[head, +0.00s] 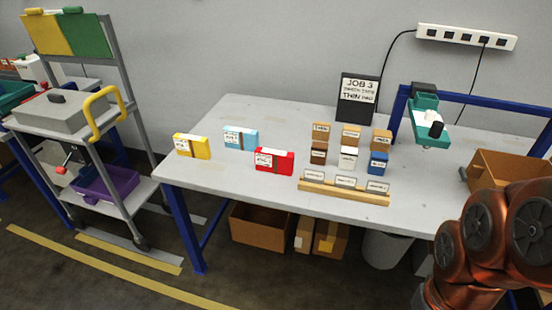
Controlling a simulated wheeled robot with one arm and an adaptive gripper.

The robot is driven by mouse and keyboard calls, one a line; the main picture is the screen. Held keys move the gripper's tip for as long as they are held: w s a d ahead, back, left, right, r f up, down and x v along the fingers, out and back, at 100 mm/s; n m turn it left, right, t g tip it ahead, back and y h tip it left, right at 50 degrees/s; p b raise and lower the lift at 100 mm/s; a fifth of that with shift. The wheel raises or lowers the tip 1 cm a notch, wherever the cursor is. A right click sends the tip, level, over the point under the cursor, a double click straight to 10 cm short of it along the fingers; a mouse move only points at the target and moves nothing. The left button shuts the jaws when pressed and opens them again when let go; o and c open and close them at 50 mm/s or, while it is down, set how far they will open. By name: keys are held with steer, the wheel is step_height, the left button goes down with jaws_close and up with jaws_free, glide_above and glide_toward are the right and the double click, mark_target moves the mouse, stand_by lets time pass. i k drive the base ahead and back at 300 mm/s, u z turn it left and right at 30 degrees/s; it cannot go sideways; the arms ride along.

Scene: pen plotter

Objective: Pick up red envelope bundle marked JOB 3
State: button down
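A red envelope bundle (276,160) with a white label stands on the grey-white table (230,118), left of its middle and near the front edge. The label's writing is too small to read surely. A light blue bundle (241,138) is behind it and to the left. A yellow bundle (192,146) is farther left, near the table's left edge. A black sign (358,98) at the back reads JOB 3, with smaller lines below. My copper-coloured arm shows at the lower right, well apart from the bundles. My gripper is not in view.
Several small labelled blocks (348,158) stand right of the red bundle, behind a wooden rack (344,192) with cards. A teal device (428,124) on a blue frame and a cardboard box (509,177) are at the right. A grey cart (85,150) stands left of the table.

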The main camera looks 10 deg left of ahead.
mark_target(269, 160)
steer(key=k, duration=0.45)
steer(key=u, duration=0.6)
steer(key=i, duration=0.45)
steer(key=u, duration=0.8)
steer(key=i, duration=0.85)
steer(key=u, duration=0.25)
